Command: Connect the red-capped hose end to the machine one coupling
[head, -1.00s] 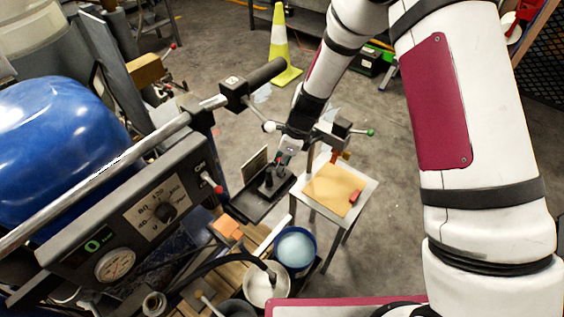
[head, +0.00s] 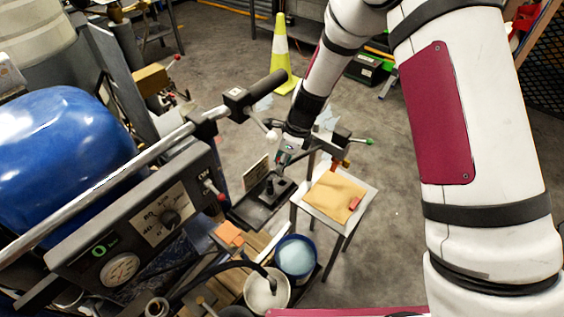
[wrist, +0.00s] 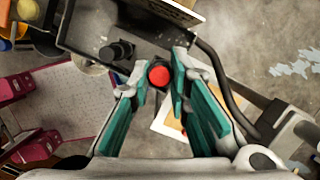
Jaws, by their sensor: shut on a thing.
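My gripper (head: 283,158) hangs above the black tray in the head view. In the wrist view its teal-padded fingers (wrist: 160,80) are shut on the red-capped hose end (wrist: 159,75), with the round red cap between the tips. The fingers hide most of its body, and the head view does not show it clearly. A black tray (head: 248,208) lies below with dark upright fittings (head: 275,186); one fitting shows in the wrist view (wrist: 115,50), left of the red cap and apart from it. I cannot tell which fitting is the machine one coupling.
The machine's handlebar (head: 150,145), gauge panel (head: 150,225) and blue tank (head: 60,135) fill the left. A small table (head: 318,212) with tan paper stands right of the tray. A blue bucket (head: 296,256) is in front. A cone (head: 281,60) stands behind.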

